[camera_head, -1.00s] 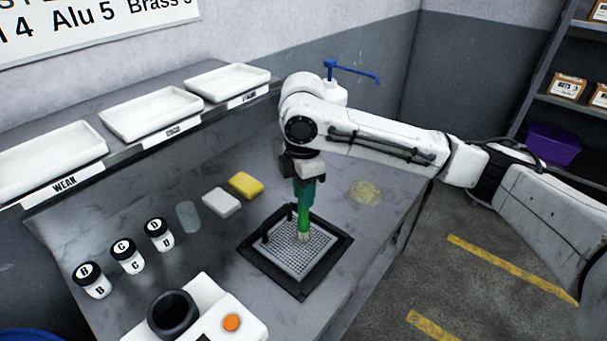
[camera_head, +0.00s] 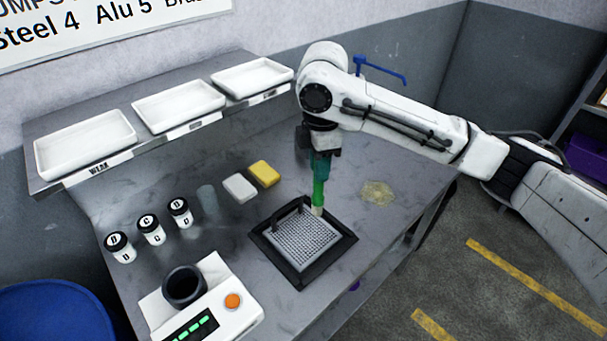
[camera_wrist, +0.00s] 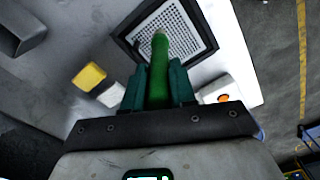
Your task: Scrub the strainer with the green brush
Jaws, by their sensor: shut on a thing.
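The strainer (camera_head: 300,243) is a grey mesh square in a black frame, lying flat on the workbench. It also shows in the wrist view (camera_wrist: 185,32). My gripper (camera_head: 320,158) is shut on the green brush (camera_head: 319,190), which points down with its pale tip at the strainer's far right edge. In the wrist view the brush (camera_wrist: 159,70) stands between my teal fingers (camera_wrist: 158,88), its tip overlapping the mesh. I cannot tell whether the tip touches the mesh or frame. A dark handle-like piece stands at the strainer's far left side.
A yellow sponge (camera_head: 265,173) and a white block (camera_head: 240,187) lie left of the strainer. Lidded jars (camera_head: 151,229) and a white device with a black cup (camera_head: 205,300) stand at left front. A yellowish patch (camera_head: 377,193) marks the bench at right. White trays (camera_head: 85,145) sit on the shelf.

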